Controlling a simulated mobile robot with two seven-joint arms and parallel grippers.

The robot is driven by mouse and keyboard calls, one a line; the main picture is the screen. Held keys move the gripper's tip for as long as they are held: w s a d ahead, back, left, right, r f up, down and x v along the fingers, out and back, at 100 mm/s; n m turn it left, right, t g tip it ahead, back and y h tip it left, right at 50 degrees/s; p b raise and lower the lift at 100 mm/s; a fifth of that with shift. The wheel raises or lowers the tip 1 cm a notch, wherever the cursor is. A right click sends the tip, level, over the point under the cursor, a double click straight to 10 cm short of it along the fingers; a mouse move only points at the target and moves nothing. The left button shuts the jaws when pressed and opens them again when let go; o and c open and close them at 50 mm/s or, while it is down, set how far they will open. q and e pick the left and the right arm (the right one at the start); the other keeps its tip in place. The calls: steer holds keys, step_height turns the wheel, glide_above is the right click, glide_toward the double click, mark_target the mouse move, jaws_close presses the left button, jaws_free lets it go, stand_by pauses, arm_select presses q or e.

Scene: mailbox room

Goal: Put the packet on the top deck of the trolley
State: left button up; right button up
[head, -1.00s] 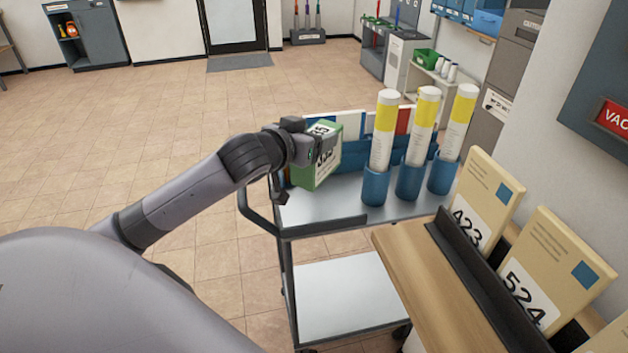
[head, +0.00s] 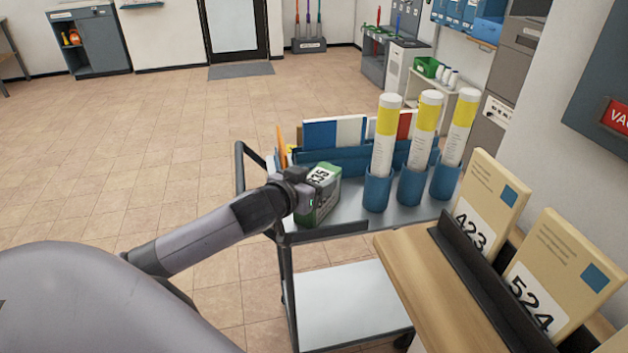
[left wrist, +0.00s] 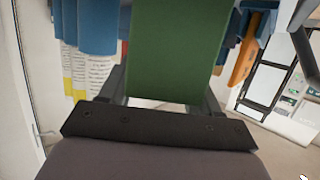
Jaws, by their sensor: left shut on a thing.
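The packet (head: 322,194) is a green and white box with a black number label. My left gripper (head: 305,196) is shut on it, and the packet's green side (left wrist: 178,45) fills the middle of the left wrist view between the fingers. The trolley (head: 350,218) has a grey metal top deck and a lower deck (head: 350,300). The packet is over the near left part of the top deck; I cannot tell whether it touches the deck. My right gripper is not in view.
Blue holders with yellow and white tubes (head: 386,140) stand on the deck right of the packet. A blue rack of folders (head: 335,135) is behind it. A wooden counter (head: 415,270) with numbered envelopes (head: 485,205) is at right. The trolley's dark handle (head: 240,165) is at left.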

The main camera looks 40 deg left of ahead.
arm_select(q)
steer(key=o, duration=1.6)
steer(key=v, duration=1.2)
